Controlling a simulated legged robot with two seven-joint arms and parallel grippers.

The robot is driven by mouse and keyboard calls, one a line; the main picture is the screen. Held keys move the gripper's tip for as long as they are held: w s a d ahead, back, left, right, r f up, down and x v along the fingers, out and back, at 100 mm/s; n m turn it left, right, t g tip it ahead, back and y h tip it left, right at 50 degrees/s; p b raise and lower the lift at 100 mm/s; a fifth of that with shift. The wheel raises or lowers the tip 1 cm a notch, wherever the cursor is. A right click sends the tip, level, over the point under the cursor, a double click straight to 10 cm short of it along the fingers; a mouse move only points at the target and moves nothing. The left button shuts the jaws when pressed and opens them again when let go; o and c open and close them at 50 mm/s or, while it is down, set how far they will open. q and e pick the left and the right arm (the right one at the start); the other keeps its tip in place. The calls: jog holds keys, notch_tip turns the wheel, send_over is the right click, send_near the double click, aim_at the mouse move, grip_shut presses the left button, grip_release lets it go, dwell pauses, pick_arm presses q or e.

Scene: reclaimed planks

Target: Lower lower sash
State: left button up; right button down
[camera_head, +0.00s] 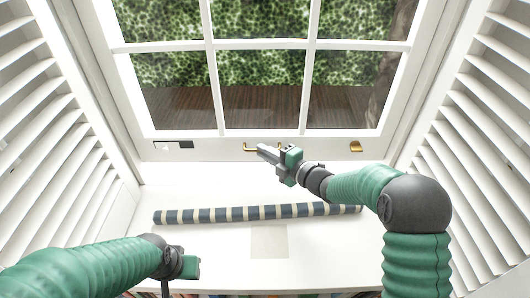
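The lower sash (225,150) is a white window frame with several panes, seen at the top middle of the head view. Its bottom rail carries a brass handle (248,149) near the middle and a brass fitting (355,146) to the right. My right gripper (262,150) reaches in from the right, its tips overlapping the handle in the picture. I cannot tell whether it touches the handle or how far its fingers are apart. My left gripper (187,266) is low at the left, away from the sash, with its fingers hard to make out.
A blue and cream striped roll (230,213) lies across the white sill below the sash. A pale square (269,241) is on the sill in front of it. White louvred shutters (62,135) (478,135) flank the window. A dark patch (186,145) is on the rail's left.

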pick_arm(q)
jog(key=shift+a, duration=0.15)
pick_arm(e)
jog(key=shift+s+a, duration=0.1)
jog(key=shift+a, duration=0.15)
jog(key=shift+s+a+f, duration=0.1)
jog(key=shift+f, duration=0.05)
dwell(0.8)
